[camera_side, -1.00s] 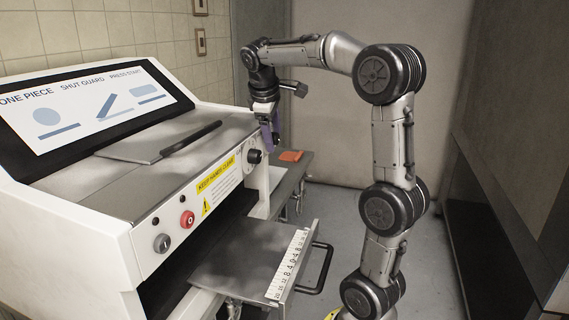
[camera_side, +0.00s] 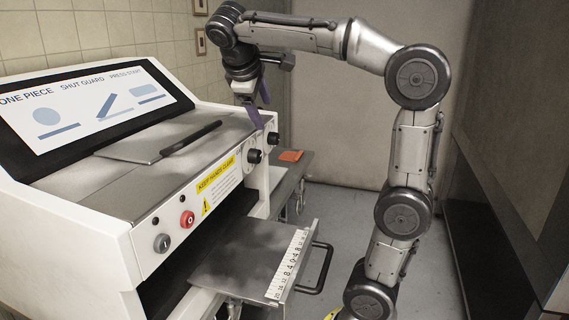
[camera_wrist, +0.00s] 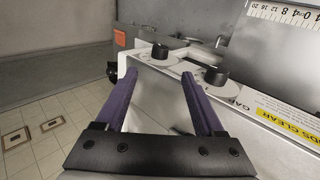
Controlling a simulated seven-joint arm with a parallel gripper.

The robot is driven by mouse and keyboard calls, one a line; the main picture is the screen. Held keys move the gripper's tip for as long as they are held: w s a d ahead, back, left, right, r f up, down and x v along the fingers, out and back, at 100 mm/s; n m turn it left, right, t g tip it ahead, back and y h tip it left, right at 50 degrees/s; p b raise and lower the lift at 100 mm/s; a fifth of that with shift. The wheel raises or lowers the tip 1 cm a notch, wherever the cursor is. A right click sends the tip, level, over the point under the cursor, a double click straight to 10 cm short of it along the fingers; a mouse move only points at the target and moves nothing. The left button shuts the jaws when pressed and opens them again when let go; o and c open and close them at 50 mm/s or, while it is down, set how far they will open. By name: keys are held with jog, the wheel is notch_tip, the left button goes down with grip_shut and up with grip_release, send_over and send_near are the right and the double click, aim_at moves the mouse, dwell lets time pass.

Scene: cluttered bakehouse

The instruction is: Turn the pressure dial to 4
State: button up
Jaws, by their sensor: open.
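Two black dials sit on the machine's white front panel. In the wrist view the nearer-right dial (camera_wrist: 216,75) has "GAP" printed by it. The other dial (camera_wrist: 160,51), at the panel's end, has no label I can read; it is likely the pressure dial, and its setting is too small to read. In the side view these are the GAP dial (camera_side: 254,156) and the end dial (camera_side: 273,138). My gripper (camera_side: 261,108) is open and empty, with purple fingers, above and behind the dials. In the wrist view the end dial appears between and beyond the fingertips (camera_wrist: 158,75), apart from them.
The machine's top carries a flat guard with a black handle (camera_side: 190,138). A red button (camera_side: 187,220) and a grey knob (camera_side: 162,243) sit lower on the panel. A tray with a ruler strip (camera_side: 290,262) juts out in front. An orange item (camera_side: 291,156) lies on a bench behind.

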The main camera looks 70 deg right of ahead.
jog(key=s+d+m+g, duration=0.1)
jog(key=s+d, duration=0.2)
jog(key=s, duration=0.2)
jog(key=s+d+m, duration=0.2)
jog(key=s+d, duration=0.1)
jog(key=s, duration=0.3)
jog(key=n+t+h, duration=0.2)
jog(key=n+t, duration=0.7)
jog(key=t, duration=0.3)
send_near(277, 140)
jog(key=r+x, duration=0.1)
jog(key=x, duration=0.8)
jog(key=shift+d+f, duration=0.2)
jog(key=shift+f, duration=0.25)
jog(key=shift+n, duration=0.4)
jog(key=n+h, duration=0.1)
jog(key=n+t+h, duration=0.1)
jog(key=shift+s+f+n+t+h, duration=0.1)
jog(key=shift+f+n+t+h, duration=0.1)
jog(key=shift+n+t+h, duration=0.15)
jog(key=v, duration=1.4)
jog(key=shift+w+a+r+n+t+y, duration=0.25)
jog(key=shift+w+a+n+t+y, duration=0.35)
jog(key=shift+w+a+y, duration=0.4)
jog(key=shift+w+a+r+n+t+y, duration=0.2)
jog(key=shift+w+a+n+t+y, duration=0.15)
jog(key=shift+w+a+n+y, duration=0.6)
